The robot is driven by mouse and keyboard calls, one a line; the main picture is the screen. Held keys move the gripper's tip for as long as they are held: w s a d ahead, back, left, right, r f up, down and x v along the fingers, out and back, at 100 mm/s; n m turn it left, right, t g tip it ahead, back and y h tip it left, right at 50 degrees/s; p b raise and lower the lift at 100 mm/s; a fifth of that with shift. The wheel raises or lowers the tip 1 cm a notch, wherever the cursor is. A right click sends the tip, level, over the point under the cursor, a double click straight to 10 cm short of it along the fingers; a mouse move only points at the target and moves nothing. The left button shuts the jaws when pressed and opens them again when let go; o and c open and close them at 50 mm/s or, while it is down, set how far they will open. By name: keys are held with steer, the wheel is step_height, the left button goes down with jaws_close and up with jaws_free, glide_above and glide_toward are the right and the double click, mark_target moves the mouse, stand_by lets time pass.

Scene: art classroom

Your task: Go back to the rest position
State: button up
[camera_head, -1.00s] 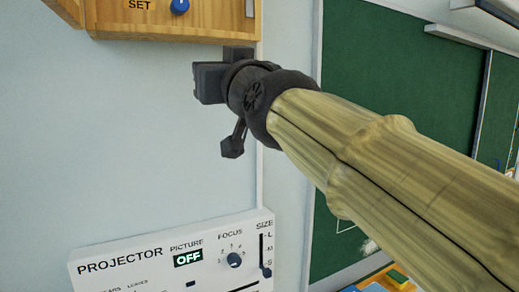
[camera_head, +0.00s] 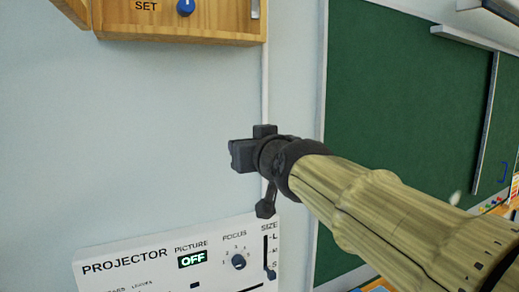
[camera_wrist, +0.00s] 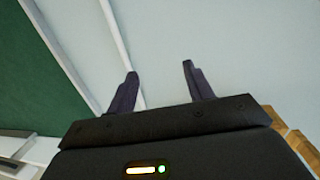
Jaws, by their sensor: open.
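My gripper (camera_head: 241,155) is in front of the pale wall in the head view, above the right part of the projector panel and below the wooden box. In the wrist view my gripper (camera_wrist: 160,82) shows two dark fingers apart, with only bare wall between and beyond them. It holds nothing. My arm comes in from the lower right of the head view.
The white projector panel (camera_head: 150,262) has a picture display reading OFF, a focus knob (camera_head: 238,261) and a size slider (camera_head: 270,274). A wooden box (camera_head: 222,20) with a blue knob (camera_head: 186,7) is at the top. A green chalkboard (camera_head: 400,90) is at right.

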steer(key=shift+w+d+f, duration=0.1)
steer(key=shift+f, duration=0.2)
steer(key=d+f+m+g+h, duration=0.1)
steer(key=d+f+g+h, duration=0.3)
steer(key=f, duration=0.9)
steer(key=d+f+m+g, duration=0.15)
steer(key=d+f, duration=0.45)
steer(key=f, duration=0.7)
steer(key=s+d+f+m+g+h, duration=0.1)
steer(key=s+d+f+g, duration=0.3)
steer(key=s+f, duration=0.4)
steer(key=s+d+f+m+g+h+b, duration=0.1)
steer(key=s+d+f, duration=0.5)
steer(key=f, duration=0.8)
steer(key=s+g+h, duration=0.1)
steer(key=s+g, duration=0.1)
steer(key=shift+s+d+g+b, duration=0.3)
steer(key=shift+g, duration=0.05)
steer(key=shift+m, duration=0.25)
steer(key=shift+c, duration=0.2)
